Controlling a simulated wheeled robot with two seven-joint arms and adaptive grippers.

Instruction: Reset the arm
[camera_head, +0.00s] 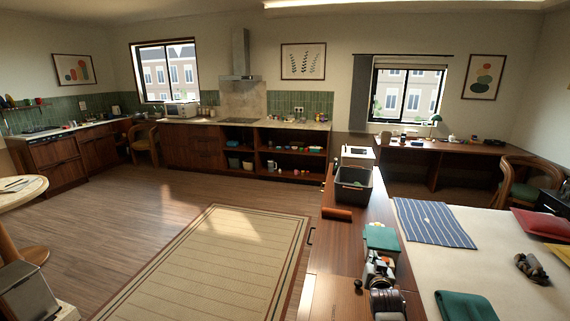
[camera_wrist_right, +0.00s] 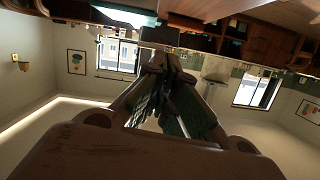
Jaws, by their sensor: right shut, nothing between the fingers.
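My right arm comes in at the bottom of the head view, over the dark wooden counter. Its right gripper (camera_head: 380,264) points away from me, just in front of a green box in the picture. In the right wrist view the right gripper (camera_wrist_right: 160,66) has its fingers drawn together at the tips, with nothing between them. The wrist view is upside down, with the windows and ceiling below the furniture. My left gripper is not in view.
The wooden counter (camera_head: 338,253) carries a black bin (camera_head: 353,186), an orange-brown roll (camera_head: 337,214) and the green box (camera_head: 381,238). A bed (camera_head: 480,262) with a striped blue cloth (camera_head: 432,222) lies to the right.

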